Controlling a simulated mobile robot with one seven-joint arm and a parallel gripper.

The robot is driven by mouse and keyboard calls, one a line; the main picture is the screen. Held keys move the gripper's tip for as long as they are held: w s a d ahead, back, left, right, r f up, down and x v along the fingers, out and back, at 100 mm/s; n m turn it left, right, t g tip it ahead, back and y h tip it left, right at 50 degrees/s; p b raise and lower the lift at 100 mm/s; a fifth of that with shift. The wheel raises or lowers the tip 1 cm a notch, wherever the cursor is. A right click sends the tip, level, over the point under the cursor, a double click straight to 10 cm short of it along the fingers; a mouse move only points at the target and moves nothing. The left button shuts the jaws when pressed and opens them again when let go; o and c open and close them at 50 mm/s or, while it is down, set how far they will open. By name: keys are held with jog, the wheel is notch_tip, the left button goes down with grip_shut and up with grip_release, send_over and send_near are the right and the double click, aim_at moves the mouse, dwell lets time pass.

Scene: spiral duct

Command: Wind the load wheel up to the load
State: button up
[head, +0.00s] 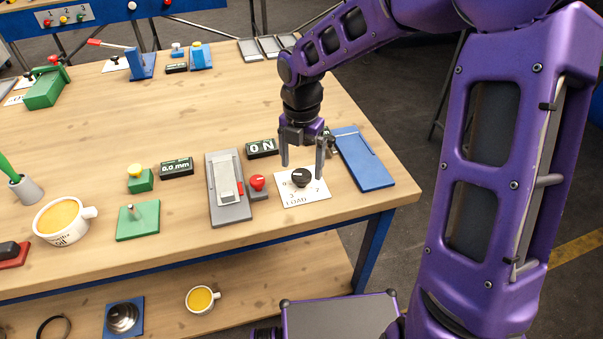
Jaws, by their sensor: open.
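The load wheel (301,177) is a small black knob on a white card (303,194) marked "LOAD" with numbers around it, near the front right of the wooden table. My gripper (302,167) points down at the wheel with its two grey fingers apart. The fingers appear on the left and right of the wheel, at or just above its height. I cannot tell whether they touch it. The wheel's pointer position is too small to read surely.
A red knob (258,183) and a grey device (228,189) stand just left of the card. A black "ON" display (262,148) is behind. A blue plate (363,160) lies to the right. A cup (63,220) is at the left. The table's middle (130,115) is clear.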

jog(key=shift+f, duration=1.2)
jog(key=c, duration=1.4)
